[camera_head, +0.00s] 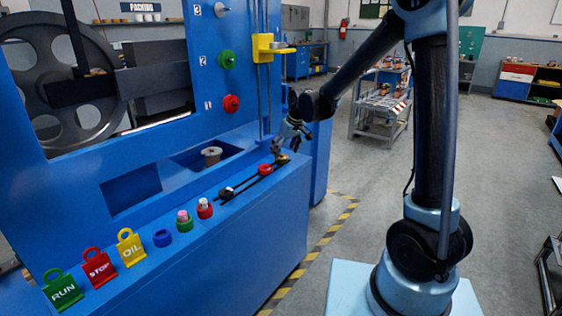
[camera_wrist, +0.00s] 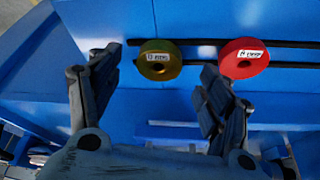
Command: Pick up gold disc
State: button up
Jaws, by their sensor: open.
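In the head view my gripper (camera_head: 291,140) is over the right end of the rail, and the gold disc (camera_head: 282,159) shows small and partly hidden just below the fingers. I cannot tell the exact gap between fingers and disc.
A red disc (camera_wrist: 245,68) is close beside the gold one on the same rail; it also shows in the head view (camera_head: 265,170). A dark disc (camera_head: 226,193) is at the rail's near end. The blue machine's upright (camera_head: 228,110) stands behind the ledge.

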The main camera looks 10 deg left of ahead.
aim_at(283, 157)
jog(key=shift+x, duration=2)
jog(key=shift+w, duration=0.1)
jog(key=c, duration=1.6)
jog(key=shift+o, duration=0.2)
jog(key=shift+r, duration=0.15)
notch_tip(283, 157, up, 10)
